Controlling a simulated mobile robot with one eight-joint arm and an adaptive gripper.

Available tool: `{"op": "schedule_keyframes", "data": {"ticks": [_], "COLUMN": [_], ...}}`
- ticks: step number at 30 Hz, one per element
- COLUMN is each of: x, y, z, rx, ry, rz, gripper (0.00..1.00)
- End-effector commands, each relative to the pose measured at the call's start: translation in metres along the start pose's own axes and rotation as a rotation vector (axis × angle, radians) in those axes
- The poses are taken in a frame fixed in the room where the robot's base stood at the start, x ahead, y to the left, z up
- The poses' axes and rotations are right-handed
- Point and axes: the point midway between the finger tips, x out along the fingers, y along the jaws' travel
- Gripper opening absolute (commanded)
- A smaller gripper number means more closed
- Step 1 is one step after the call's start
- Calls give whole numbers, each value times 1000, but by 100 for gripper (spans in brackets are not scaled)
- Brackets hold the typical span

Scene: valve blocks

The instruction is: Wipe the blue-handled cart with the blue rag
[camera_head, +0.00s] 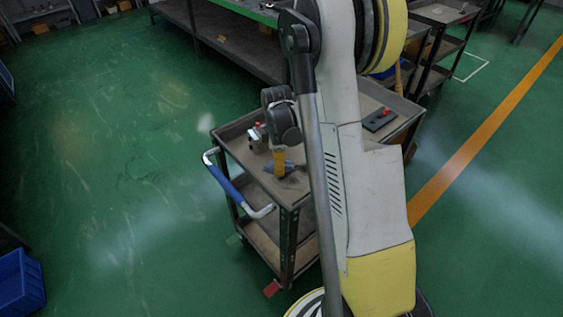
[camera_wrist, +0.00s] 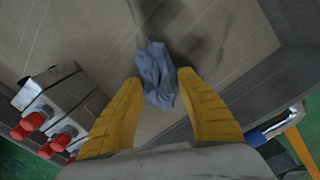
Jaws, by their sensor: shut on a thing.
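The cart (camera_head: 289,197) stands in the middle of the head view, with a blue handle (camera_head: 225,184) on its left side. The handle also shows at the lower right of the wrist view (camera_wrist: 257,138). The blue rag (camera_wrist: 156,73) is crumpled between the yellow fingertips of my gripper (camera_wrist: 156,88), at the cart's top. My gripper (camera_head: 279,163) is shut on the rag and points down over the near part of the top shelf. Whether the rag touches the surface is hard to tell. A dark smudge (camera_wrist: 207,48) lies on the top beside the rag. My arm hides part of the cart.
A valve block with red caps (camera_wrist: 58,105) stands on the cart left of my gripper in the wrist view. A dark plate with a red part (camera_head: 379,119) lies at the cart's far right. A blue crate (camera_head: 20,282) is at lower left. Green floor left is clear.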

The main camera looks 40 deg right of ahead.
Motion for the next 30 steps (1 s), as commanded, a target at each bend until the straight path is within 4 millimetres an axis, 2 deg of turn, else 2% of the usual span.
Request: {"op": "schedule_keyframes", "data": {"ticks": [12,20,30], "x": [1,2,-2], "y": [-28,-37,-62], "z": [20,26,44], "rx": [2,1,2], "ry": [-1,-1,-1], "rz": [-1,-1,-1], "gripper": [11,12,11]}}
